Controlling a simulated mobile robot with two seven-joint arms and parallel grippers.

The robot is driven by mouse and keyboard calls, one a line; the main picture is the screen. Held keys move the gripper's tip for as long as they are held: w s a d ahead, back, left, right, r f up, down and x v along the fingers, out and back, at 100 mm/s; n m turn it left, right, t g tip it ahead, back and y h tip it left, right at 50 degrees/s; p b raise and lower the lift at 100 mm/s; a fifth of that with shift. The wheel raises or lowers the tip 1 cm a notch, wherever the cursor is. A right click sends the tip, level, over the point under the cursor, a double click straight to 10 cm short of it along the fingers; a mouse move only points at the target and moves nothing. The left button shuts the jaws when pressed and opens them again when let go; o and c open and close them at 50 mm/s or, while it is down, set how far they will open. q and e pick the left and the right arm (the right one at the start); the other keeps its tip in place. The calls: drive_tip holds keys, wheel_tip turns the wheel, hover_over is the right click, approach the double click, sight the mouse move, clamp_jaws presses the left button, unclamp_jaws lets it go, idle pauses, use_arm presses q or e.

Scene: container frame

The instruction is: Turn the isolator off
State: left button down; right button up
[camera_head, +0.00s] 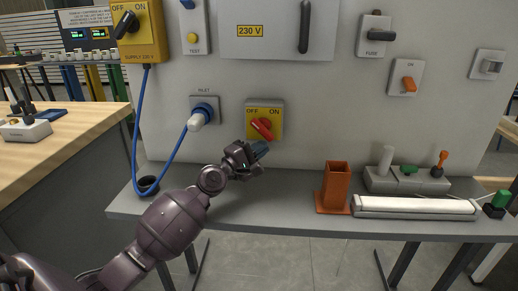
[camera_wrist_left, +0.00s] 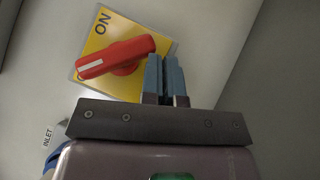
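The isolator (camera_head: 278,110) is a yellow plate marked OFF at left and ON at right, mounted on the grey panel. Its red rotary handle (camera_head: 262,129) sits slanted across the plate. In the left wrist view the red handle (camera_wrist_left: 115,56) lies across the yellow plate (camera_wrist_left: 98,42), with the ON label showing and OFF out of sight. My left gripper (camera_head: 259,150) is just below the isolator. In the wrist view its two blue-grey fingertips (camera_wrist_left: 165,62) are together beside one end of the handle, with nothing between them. My right gripper is not in view.
A supply switch (camera_head: 140,40) with a black knob is at upper left. A blue cable (camera_head: 140,130) runs to the inlet plug (camera_head: 197,121). The bench (camera_head: 270,205) carries an orange holder (camera_head: 335,187) and a white tube (camera_head: 415,206) at right.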

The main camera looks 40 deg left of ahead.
use_arm(q)
drive_tip(key=shift+d+f, duration=0.1)
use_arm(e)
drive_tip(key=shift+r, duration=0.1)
use_arm(q)
drive_tip(key=b+v, duration=0.2)
drive_tip(key=v, duration=0.9)
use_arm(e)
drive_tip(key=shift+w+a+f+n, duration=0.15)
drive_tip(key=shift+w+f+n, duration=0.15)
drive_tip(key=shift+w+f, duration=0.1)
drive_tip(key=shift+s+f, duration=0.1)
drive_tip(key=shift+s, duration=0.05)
